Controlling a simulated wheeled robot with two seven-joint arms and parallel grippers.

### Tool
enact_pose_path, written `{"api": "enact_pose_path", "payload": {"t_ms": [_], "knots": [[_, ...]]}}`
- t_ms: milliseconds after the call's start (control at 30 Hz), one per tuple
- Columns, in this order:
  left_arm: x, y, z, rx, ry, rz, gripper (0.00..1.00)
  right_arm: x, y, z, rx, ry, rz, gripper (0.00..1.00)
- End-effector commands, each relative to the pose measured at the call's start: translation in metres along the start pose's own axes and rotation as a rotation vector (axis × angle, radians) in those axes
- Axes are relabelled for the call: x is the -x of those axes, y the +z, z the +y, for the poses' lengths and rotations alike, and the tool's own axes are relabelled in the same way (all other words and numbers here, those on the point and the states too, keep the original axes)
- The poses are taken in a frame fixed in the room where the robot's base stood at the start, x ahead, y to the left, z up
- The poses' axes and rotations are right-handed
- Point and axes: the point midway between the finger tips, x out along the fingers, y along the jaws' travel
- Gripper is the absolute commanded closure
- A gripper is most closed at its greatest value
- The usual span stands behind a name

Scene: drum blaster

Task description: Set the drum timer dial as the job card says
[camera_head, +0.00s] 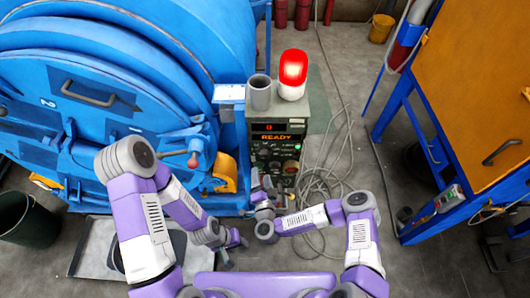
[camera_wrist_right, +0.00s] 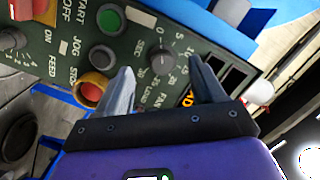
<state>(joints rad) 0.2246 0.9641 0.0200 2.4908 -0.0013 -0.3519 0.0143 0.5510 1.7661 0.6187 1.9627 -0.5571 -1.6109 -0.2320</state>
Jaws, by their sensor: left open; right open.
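In the head view my right gripper (camera_head: 265,187) is in front of the control box (camera_head: 285,112). My left gripper (camera_head: 240,240) is open, lower down and away from the panel. A small pale card (camera_head: 229,92) is beside the box, its text unreadable.
A red lamp (camera_head: 292,72) and grey cup (camera_head: 260,92) stand on the box. The blue drum machine (camera_head: 110,70) is left; loose cables (camera_head: 335,165) lie right.

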Motion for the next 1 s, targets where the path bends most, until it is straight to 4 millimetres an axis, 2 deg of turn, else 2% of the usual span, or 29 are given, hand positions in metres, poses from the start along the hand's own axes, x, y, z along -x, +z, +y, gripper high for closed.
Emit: {"api": "enact_pose_path", "payload": {"t_ms": [33, 133, 267, 500, 633, 1000], "knots": [[0.005, 0.0, 0.002, 0.0, 0.0, 0.0, 0.57, -0.001, -0.009, -0.002, -0.017, 0.013, 0.051, 0.32], [0.006, 0.0, 0.002, 0.0, 0.0, 0.0, 0.57, -0.005, -0.018, -0.002, -0.031, 0.024, 0.113, 0.32], [0.004, 0.0, 0.001, 0.0, 0.0, 0.0, 0.57, -0.018, -0.022, 0.0, -0.032, 0.027, 0.131, 0.32], [0.0, 0.0, 0.0, 0.0, 0.0, 0.0, 0.57, -0.056, -0.026, 0.001, -0.031, 0.025, 0.127, 0.32], [-0.001, 0.0, -0.001, 0.0, 0.0, 0.0, 0.57, -0.07, -0.027, 0.001, -0.031, 0.025, 0.124, 0.32], [-0.001, 0.0, -0.001, 0.0, 0.0, 0.0, 0.57, -0.078, -0.028, 0.0, -0.032, 0.025, 0.121, 0.32]]}}
